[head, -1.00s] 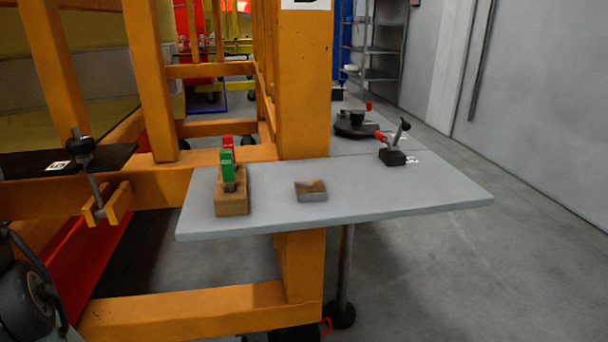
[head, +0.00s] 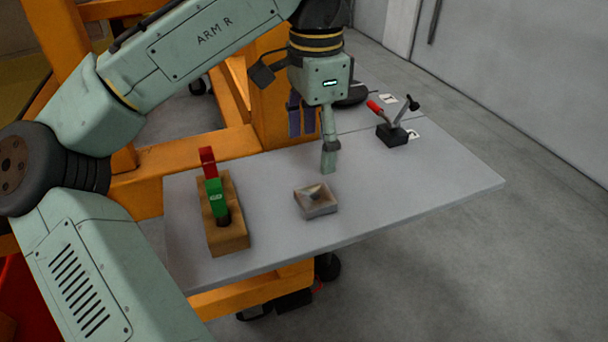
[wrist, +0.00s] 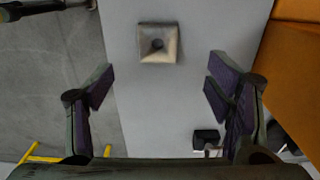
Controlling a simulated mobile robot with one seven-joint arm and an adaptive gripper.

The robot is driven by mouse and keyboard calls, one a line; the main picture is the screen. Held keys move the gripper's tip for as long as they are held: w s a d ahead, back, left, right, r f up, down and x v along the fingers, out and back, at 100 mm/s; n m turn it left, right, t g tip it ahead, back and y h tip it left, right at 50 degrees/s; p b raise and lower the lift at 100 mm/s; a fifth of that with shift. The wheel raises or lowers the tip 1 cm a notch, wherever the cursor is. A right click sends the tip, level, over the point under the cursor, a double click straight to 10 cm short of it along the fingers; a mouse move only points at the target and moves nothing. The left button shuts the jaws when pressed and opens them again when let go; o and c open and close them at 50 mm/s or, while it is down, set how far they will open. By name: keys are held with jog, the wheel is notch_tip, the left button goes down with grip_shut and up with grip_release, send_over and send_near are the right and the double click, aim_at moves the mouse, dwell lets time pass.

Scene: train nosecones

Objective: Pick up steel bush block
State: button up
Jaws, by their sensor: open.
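The steel bush block is a small, square, greyish-tan piece (head: 316,203) lying on the grey tabletop (head: 410,190), with a hollow top. My gripper (head: 315,143) hangs above the table, just behind and above the block, pointing down. In the wrist view its two purple-padded fingers (wrist: 159,82) are spread wide with nothing between them. The block appears ahead of the fingertips, roughly centred between them, and is not touched.
A wooden block (head: 228,238) holding green and red pieces stands left of the steel block. A black clamp with a red handle (head: 392,134) is at the back right. An orange frame post (head: 268,110) rises behind the table. The front right tabletop is clear.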

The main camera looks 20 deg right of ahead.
send_over(315, 191)
jog(key=s, duration=0.1)
jog(key=f, duration=0.5)
jog(key=shift+s+a, duration=0.1)
jog(key=shift+a, duration=0.3)
jog(key=shift+d+f+p, duration=0.2)
jog(key=shift+f+p, duration=0.35)
jog(key=shift+f, duration=2.25)
jog(key=shift+c, duration=0.5)
jog(key=c, duration=1.5)
